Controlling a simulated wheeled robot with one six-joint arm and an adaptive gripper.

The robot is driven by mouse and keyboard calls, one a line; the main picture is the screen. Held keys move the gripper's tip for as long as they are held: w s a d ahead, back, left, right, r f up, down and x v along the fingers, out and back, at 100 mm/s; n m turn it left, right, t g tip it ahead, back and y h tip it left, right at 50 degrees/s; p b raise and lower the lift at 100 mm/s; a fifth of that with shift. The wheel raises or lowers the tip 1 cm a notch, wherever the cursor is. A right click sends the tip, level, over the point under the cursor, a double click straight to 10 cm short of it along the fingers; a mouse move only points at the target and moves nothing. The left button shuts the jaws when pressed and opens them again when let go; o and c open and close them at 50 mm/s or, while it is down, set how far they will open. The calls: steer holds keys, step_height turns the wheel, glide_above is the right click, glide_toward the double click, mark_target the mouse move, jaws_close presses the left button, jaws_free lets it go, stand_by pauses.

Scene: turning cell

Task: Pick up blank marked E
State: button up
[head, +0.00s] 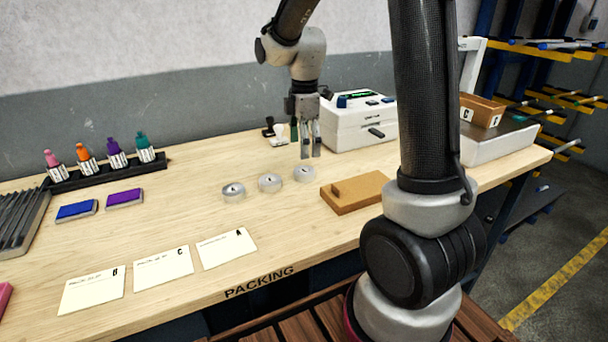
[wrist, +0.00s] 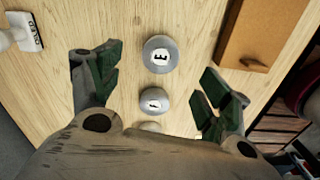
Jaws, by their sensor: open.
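The blank marked E (wrist: 161,54) is a round grey metal disc with a white label, lying flat on the table. In the head view it appears to be the rightmost disc (head: 304,174) of a row of three. My gripper (head: 311,155) points down above the table close to that disc. In the wrist view my open gripper (wrist: 160,72) has one finger on either side of the row, with nothing held. The E disc lies between and slightly beyond the fingertips. Its label is readable only in the wrist view.
Two similar discs, the middle one (head: 270,182) and the left one (head: 233,190), lie beside it. Stamps (head: 279,133) and a white machine (head: 358,124) stand behind. Paper cards (head: 163,267) lie in front.

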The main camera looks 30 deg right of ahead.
mark_target(304, 171)
step_height(304, 171, down, 8)
steer(key=shift+a+r, duration=0.15)
steer(key=shift+c, duration=0.2)
steer(key=c, duration=1.2)
